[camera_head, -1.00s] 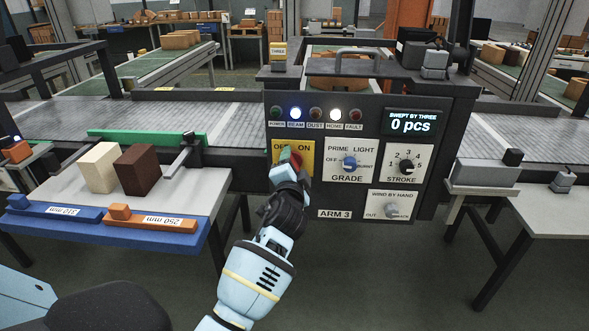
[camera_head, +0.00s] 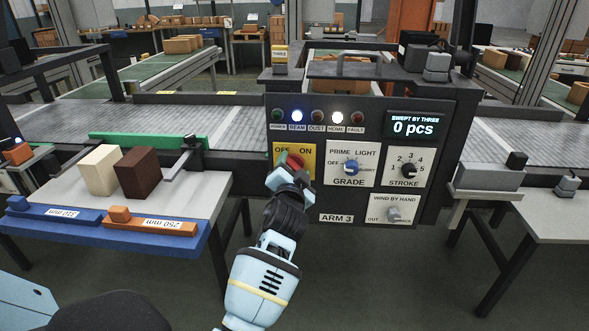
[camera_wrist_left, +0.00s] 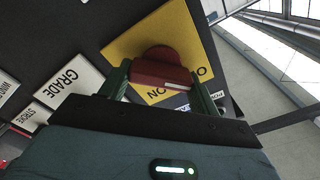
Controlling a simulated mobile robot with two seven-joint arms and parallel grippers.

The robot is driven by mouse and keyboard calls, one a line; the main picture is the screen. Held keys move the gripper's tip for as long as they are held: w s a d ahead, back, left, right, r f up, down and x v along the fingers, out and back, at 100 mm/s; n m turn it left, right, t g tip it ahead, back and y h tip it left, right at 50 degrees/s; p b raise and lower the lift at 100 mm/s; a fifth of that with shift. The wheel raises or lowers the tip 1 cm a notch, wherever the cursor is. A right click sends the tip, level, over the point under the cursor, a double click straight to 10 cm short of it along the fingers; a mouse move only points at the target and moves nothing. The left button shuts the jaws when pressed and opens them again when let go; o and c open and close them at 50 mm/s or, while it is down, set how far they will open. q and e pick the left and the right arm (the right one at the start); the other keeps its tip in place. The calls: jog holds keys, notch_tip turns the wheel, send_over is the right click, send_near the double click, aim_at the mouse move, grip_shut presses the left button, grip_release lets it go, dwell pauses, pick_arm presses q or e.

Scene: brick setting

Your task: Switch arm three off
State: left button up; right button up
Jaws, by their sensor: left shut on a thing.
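The arm three panel (camera_head: 450,205) carries a yellow OFF/ON plate (camera_head: 308,172) with a red switch knob (camera_head: 293,160). My left gripper (camera_head: 287,171) is at the knob, shut on it, and covers part of the plate. In the left wrist view the red knob (camera_wrist_left: 160,74) sits between the two green fingers of the gripper (camera_wrist_left: 160,88); a pale mark shows on its handle. I cannot tell exactly which label the knob points to. The POWER lamp (camera_head: 278,115) looks dark; the BEAM lamp (camera_head: 297,116) and HOME lamp (camera_head: 337,116) are lit white. My right gripper is not in view.
The GRADE knob (camera_head: 351,166), STROKE knob (camera_head: 409,170) and wind-by-hand knob (camera_head: 394,214) are close to the right. A side table (camera_head: 185,213) at left holds a cream block (camera_head: 101,170) and a brown block (camera_head: 138,174). A conveyor (camera_head: 60,124) runs behind.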

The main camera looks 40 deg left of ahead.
aim_at(295, 170)
pick_arm(q)
jog(key=o, duration=1)
jog(key=v, duration=0.6)
jog(key=shift+s+d, duration=0.1)
jog(key=shift+v, duration=0.8)
